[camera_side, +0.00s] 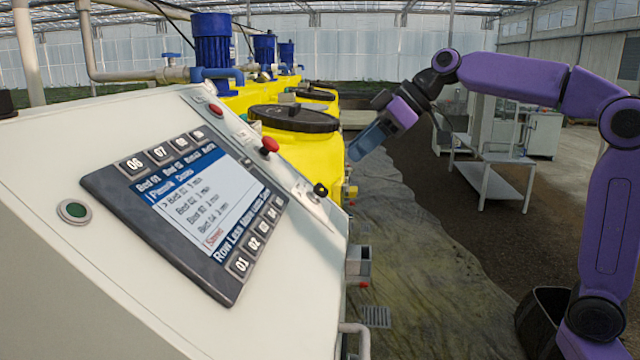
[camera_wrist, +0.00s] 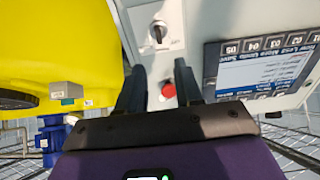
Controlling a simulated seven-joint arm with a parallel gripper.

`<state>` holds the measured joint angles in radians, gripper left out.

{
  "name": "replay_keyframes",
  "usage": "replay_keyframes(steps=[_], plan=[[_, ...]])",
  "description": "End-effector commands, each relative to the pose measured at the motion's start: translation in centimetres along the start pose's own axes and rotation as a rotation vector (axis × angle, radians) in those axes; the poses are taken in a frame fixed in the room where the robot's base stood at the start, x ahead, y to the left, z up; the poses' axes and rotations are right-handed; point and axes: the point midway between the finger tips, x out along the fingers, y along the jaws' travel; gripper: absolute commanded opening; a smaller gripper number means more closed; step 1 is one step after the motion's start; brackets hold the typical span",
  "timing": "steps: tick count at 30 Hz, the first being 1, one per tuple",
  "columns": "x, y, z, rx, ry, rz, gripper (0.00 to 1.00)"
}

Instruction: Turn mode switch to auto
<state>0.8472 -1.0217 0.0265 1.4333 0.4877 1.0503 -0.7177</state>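The mode switch looks to be the black rotary knob (camera_side: 320,190) on a pale plate, at the lower right edge of the sloping control panel (camera_side: 150,250). In the wrist view the knob (camera_wrist: 158,33) sits on its white plate above my fingertips, its bar close to upright in the picture. Its position labels are too small to read. My gripper (camera_side: 358,152) hangs to the right of the panel, apart from the knob. In the wrist view my gripper (camera_wrist: 160,66) shows two separated fingers with nothing between them touching.
A red mushroom button (camera_side: 270,146) stands on the panel near the knob; it shows between my fingers in the wrist view (camera_wrist: 168,90). A screen with keys (camera_side: 200,200), a green button (camera_side: 74,211) and yellow tanks (camera_side: 318,150) are close by. Free space lies right of the panel.

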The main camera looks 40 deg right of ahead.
Motion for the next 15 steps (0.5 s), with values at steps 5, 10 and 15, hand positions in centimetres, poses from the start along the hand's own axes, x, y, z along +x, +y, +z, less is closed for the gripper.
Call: replay_keyframes(steps=[5,10,15], plan=[[3.5,0.0,0.1,0.001,-0.004,-0.002,0.35],[6.7,0.0,0.1,0.001,-0.005,-0.002,0.35],[9.2,0.0,0.1,0.0,-0.003,-0.001,0.35]])
